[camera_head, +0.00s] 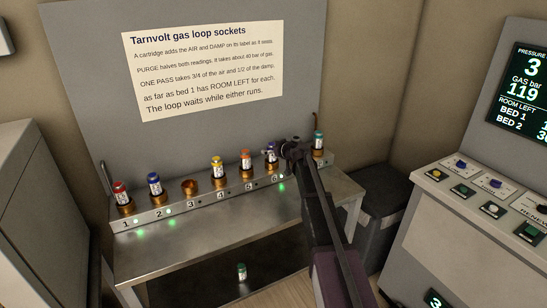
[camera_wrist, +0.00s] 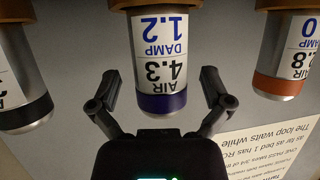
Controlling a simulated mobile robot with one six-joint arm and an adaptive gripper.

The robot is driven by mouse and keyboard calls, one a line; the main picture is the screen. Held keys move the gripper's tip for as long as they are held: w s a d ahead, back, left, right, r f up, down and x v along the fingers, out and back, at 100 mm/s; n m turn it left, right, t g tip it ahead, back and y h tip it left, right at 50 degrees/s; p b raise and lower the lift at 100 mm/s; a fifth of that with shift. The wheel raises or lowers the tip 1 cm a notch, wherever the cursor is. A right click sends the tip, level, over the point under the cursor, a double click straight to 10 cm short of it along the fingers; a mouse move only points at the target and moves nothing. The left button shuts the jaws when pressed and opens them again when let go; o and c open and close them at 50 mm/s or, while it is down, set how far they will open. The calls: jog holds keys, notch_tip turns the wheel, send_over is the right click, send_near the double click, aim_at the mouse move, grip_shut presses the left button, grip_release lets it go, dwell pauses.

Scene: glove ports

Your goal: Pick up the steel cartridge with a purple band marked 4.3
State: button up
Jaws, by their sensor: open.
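The steel cartridge (camera_wrist: 160,45) with a purple band is in the middle of the wrist view. It appears upside down there, and its label reads AIR 4.3, DAMP 1.2. In the head view the cartridge (camera_head: 271,153) stands in the socket near number 6, partly hidden by my gripper. My gripper (camera_wrist: 160,82) is open, with one finger on each side of the cartridge's banded end. No finger visibly touches it. In the head view my gripper (camera_head: 290,149) is just right of the cartridge, at the socket row.
An orange-banded cartridge (camera_wrist: 280,80) and a dark-banded one (camera_wrist: 25,105) flank it in the wrist view. Red (camera_head: 120,192), blue (camera_head: 154,184) and yellow (camera_head: 217,167) cartridges stand along the row. Socket 3 (camera_head: 190,188) is empty. A green cartridge (camera_head: 241,271) stands below the bench.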

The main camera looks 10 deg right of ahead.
aim_at(272, 144)
dwell(0.4)
grip_shut()
jog(key=shift+r, duration=0.2)
notch_tip(272, 144, up, 3)
jog(key=p, duration=0.3)
jog(key=shift+f, duration=0.15)
jog(key=s+d+r+p, duration=0.1)
jog(key=s+d, duration=0.2)
jog(key=s, duration=0.4)
jog(key=s+d+r+p, duration=0.1)
jog(key=s+d, duration=0.2)
jog(key=s, duration=0.5)
jog(key=shift+w, duration=0.1)
